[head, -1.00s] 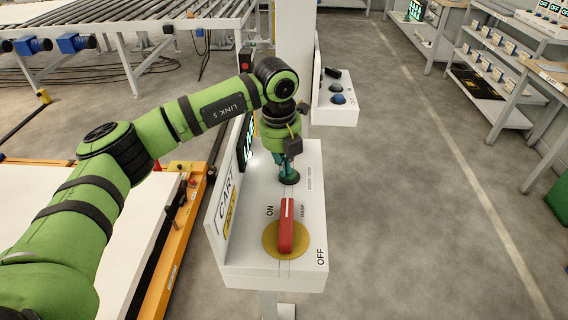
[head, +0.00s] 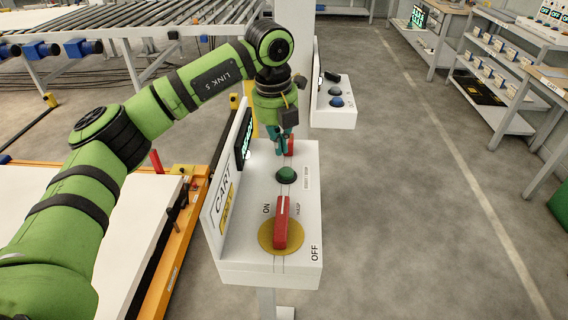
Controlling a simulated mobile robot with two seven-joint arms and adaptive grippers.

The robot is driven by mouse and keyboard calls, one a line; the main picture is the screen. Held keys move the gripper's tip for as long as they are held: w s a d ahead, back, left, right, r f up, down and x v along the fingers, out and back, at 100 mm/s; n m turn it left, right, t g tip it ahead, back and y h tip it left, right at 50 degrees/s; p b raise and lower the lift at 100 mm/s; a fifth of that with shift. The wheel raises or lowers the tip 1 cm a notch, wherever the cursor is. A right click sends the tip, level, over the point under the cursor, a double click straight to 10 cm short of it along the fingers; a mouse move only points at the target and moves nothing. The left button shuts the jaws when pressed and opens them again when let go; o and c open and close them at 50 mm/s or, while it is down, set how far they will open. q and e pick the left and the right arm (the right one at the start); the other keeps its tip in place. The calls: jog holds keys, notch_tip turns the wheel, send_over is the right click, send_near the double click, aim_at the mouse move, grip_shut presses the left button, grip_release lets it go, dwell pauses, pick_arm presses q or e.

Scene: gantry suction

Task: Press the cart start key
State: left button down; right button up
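The cart control box (head: 244,262) is a white console with a sign reading CART. Its green domed key (head: 286,174) sits behind the red rotary handle (head: 281,222), which is on a yellow disc between ON and OFF marks. My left gripper (head: 283,152) points down over the far end of the console, behind the green key and apart from it in the picture. Its teal fingers look close together, but I cannot tell whether they are shut. A small red part (head: 291,146) shows beside the fingers, partly hidden. My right gripper is not in view.
A roller conveyor (head: 120,40) is at the back left. An orange-framed platform (head: 170,262) lies left of the console. Shelves (head: 505,85) stand at the right. The floor between is clear.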

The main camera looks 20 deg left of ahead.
pick_arm(q)
notch_tip(320, 180, up, 6)
jog(key=b, duration=0.1)
jog(key=shift+a, duration=0.4)
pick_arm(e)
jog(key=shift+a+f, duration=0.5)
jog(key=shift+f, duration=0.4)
pick_arm(q)
jog(key=shift+w+a, duration=0.1)
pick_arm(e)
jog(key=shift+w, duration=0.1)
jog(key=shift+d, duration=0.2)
